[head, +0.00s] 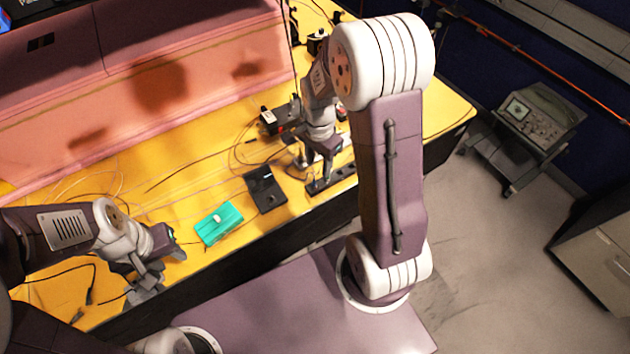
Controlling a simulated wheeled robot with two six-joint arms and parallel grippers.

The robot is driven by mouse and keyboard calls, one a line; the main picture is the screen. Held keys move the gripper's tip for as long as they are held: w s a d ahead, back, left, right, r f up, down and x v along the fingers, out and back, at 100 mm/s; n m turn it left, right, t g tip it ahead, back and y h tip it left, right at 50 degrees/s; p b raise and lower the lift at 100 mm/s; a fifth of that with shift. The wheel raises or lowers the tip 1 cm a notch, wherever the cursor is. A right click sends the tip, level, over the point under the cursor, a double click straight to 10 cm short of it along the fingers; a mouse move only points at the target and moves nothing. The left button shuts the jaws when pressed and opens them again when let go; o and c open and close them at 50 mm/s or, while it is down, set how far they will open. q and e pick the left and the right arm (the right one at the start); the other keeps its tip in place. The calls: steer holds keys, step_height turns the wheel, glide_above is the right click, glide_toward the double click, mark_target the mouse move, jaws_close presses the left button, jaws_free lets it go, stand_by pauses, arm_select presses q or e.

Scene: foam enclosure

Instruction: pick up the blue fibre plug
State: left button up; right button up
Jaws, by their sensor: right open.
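I cannot make out a blue fibre plug for certain; thin cables (190,172) run across the yellow table, and their ends are too small to tell. My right gripper (321,178) points down over a black strip (345,172) near the table's front edge. Its jaws are open, and nothing shows clearly between them. My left gripper (146,290) is low at the left, by the table's front edge. Its fingers are small and dark, so whether they are open is unclear.
A teal box (210,233) and a black device (265,188) lie between my grippers. A dark device (283,115) stands behind my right gripper. A pink see-through enclosure (140,90) fills the back left. A wheeled cart with an instrument (535,115) stands right, off the table.

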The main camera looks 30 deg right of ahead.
mark_target(314, 180)
steer(key=f, duration=0.1)
steer(key=w+a+f, duration=0.1)
steer(key=f, duration=0.1)
steer(key=shift+w+a+f, duration=0.1)
steer(key=shift+a+f, duration=0.05)
steer(key=f, duration=0.2)
steer(key=s+f+p, duration=0.1)
steer(key=f, duration=0.1)
steer(key=shift+s+d+f, duration=0.1)
steer(key=shift+d+f, duration=0.05)
steer(key=shift+d, duration=0.05)
steer(key=shift+a+f, duration=0.1)
steer(key=shift+f, duration=0.25)
steer(key=shift+w+a+f, duration=0.1)
steer(key=shift+w, duration=0.25)
steer(key=shift+s, duration=0.15)
jaws_close()
